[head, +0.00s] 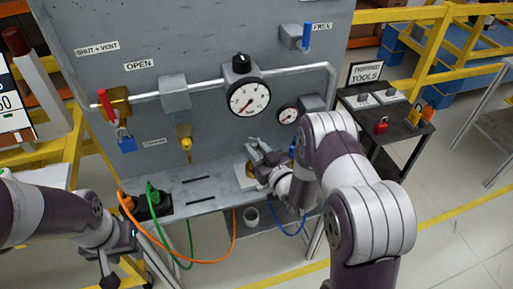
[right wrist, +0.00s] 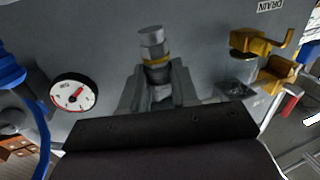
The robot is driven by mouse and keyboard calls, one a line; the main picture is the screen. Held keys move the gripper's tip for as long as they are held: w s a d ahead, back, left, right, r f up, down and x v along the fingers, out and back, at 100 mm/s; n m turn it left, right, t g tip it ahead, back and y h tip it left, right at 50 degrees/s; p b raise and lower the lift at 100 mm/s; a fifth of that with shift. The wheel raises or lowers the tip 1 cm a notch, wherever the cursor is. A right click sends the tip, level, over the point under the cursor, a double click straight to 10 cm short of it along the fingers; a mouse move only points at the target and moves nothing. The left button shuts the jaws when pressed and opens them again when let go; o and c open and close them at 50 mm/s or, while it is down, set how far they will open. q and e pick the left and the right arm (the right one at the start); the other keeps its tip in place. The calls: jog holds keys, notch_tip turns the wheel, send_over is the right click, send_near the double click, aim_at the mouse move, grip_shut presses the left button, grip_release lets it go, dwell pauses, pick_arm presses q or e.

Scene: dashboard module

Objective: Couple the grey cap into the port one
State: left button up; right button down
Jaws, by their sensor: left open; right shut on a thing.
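My right gripper (head: 262,160) is in front of the lower panel, above the shelf. In the right wrist view its fingers (right wrist: 158,88) are shut on the grey cap (right wrist: 151,38), a stepped grey cylinder with a yellow ring. Its grey end projects beyond the fingertips; the lower part is partly hidden between them. In the head view the cap is too small and covered to make out well. My left gripper (head: 112,268) is open and empty at the lower left, in front of the shelf. I cannot tell which fitting is port one; no label for it is readable.
The grey panel (head: 205,50) carries a large gauge (head: 249,97), a small gauge (head: 288,115) and a yellow drain valve (head: 184,143). Orange (head: 205,262) and green hoses leave a black block (head: 152,206) on the shelf (head: 205,203). A tool table (head: 405,133) stands right.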

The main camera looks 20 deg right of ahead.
notch_tip(320, 180, down, 3)
jog(key=shift+d+f+b, duration=0.1)
jog(key=shift+f+b, duration=0.05)
jog(key=shift+b, duration=0.95)
jog(key=shift+f+b, duration=1.2)
jog(key=shift+f, duration=0.25)
jog(key=shift+f+b, duration=0.65)
jog(key=shift+f, duration=0.1)
jog(key=c, duration=0.8)
grip_release()
